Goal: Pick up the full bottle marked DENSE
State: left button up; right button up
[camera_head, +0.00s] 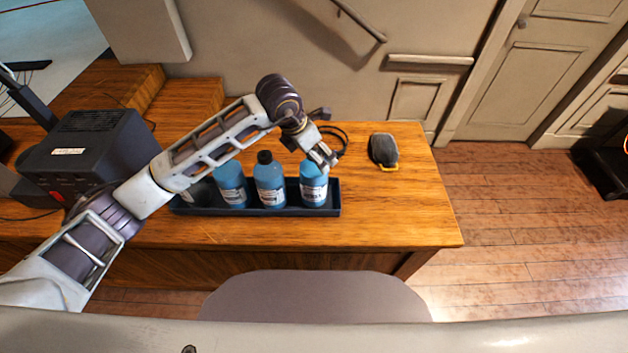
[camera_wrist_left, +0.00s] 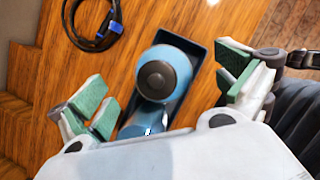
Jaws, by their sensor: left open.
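Several bottles stand in a row in a dark tray (camera_head: 337,190). The rightmost blue bottle (camera_head: 313,192) is partly covered by my left gripper (camera_head: 325,162). A middle blue bottle (camera_head: 270,186) with a black cap and another blue bottle (camera_head: 231,187) stand to its left. A darker bottle at the tray's left end is partly hidden by my arm. The labels are too small to read, so I cannot tell which is DENSE. In the left wrist view, my open gripper's green pads lie on either side of a dark-capped blue bottle (camera_wrist_left: 178,68), seen from above. My right gripper is not in view.
The wooden desk (camera_head: 400,220) holds a dark box-shaped device (camera_head: 85,150) at left and a dark object with a yellow edge (camera_head: 383,150) at right. A black cable (camera_wrist_left: 92,25) lies behind the tray. A grey chair (camera_head: 315,295) stands in front. The desk's right front is clear.

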pick_arm(q)
jog(key=shift+p+x, duration=0.7)
jog(key=shift+x, duration=1.2)
jog(key=shift+w+f, duration=0.3)
jog(key=shift+f, duration=0.25)
jog(key=shift+c, duration=0.3)
jog(key=c, duration=1.9)
jog(key=shift+d+r, duration=0.1)
jog(key=shift+c, duration=0.6)
jog(key=shift+w+r, duration=0.1)
jog(key=shift+r, duration=0.05)
